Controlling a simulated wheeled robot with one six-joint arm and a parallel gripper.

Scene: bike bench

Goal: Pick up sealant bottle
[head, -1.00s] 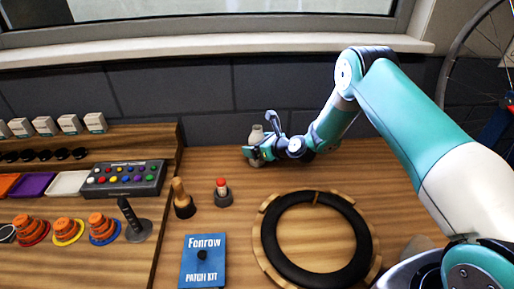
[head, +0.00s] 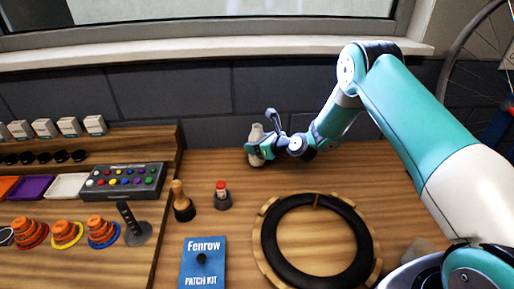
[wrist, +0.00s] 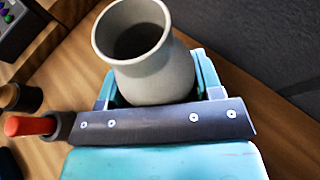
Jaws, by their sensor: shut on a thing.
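The sealant bottle is a pale grey bottle (head: 256,133) near the back of the bench, by the dark wall. In the wrist view the bottle (wrist: 150,55) stands between my fingers, its dark round top facing the camera. My gripper (head: 257,150) is shut around the bottle's body. The bottle looks close to upright. Its lower part is partly hidden by my gripper, and I cannot tell exactly how far its base is from the bench top.
A red-tipped piece in a dark holder (head: 222,195) and a wooden-handled tool (head: 182,202) stand in front. A blue patch kit (head: 203,262) and a black tire on a wooden ring (head: 263,243) lie nearer. A stepped rack (head: 170,170) fills the left.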

